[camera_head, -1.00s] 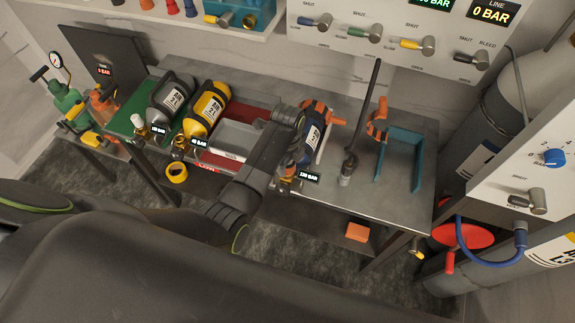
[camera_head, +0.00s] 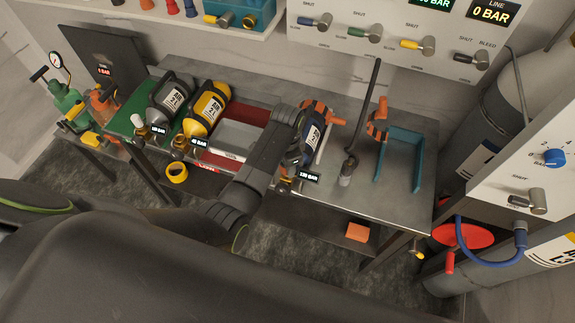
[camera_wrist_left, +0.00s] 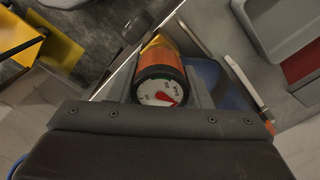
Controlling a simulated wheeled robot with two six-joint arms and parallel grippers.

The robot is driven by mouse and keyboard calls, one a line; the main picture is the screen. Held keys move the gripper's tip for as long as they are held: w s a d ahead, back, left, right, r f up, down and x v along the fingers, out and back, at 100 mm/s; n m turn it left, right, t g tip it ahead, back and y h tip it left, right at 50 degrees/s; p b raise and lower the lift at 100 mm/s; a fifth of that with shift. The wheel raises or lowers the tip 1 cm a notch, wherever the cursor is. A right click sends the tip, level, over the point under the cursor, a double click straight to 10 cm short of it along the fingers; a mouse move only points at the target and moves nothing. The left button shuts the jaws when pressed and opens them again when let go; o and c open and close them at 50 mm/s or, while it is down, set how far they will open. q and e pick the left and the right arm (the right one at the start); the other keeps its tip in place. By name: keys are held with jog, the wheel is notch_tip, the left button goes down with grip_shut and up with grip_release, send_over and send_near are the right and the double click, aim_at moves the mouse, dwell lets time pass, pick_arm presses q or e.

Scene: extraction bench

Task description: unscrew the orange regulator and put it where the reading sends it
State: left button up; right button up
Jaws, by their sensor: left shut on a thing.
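The orange regulator (camera_wrist_left: 160,62) shows in the left wrist view as an orange cylinder with a white round gauge (camera_wrist_left: 159,93) and a red needle facing me. My left gripper (camera_wrist_left: 165,80) has a grey finger on each side of it and is shut on it. In the head view the regulator (camera_head: 286,183) is mostly hidden at the near end of the dark blue cylinder (camera_head: 312,137), beside a readout that looks like 130 BAR (camera_head: 309,177). I cannot tell whether its thread is still engaged. My right gripper is not in view.
Grey (camera_head: 167,98) and yellow (camera_head: 207,108) cylinders lie to the left on the bench (camera_head: 400,205). A long dark bar (camera_head: 365,110) and a teal bracket (camera_head: 402,150) are on the right. The wall panel's LINE display (camera_head: 490,12) reads 0 BAR. The bench's front right is clear.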

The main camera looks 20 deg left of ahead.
pick_arm(q)
jog(key=n, duration=0.5)
jog(key=shift+n, duration=0.3)
jog(key=n, duration=0.5)
jog(key=o, duration=1.1)
jog(key=m, duration=1)
jog(key=shift+m, duration=0.3)
jog(key=m, duration=0.5)
jog(key=shift+m, duration=0.3)
jog(key=m, duration=0.5)
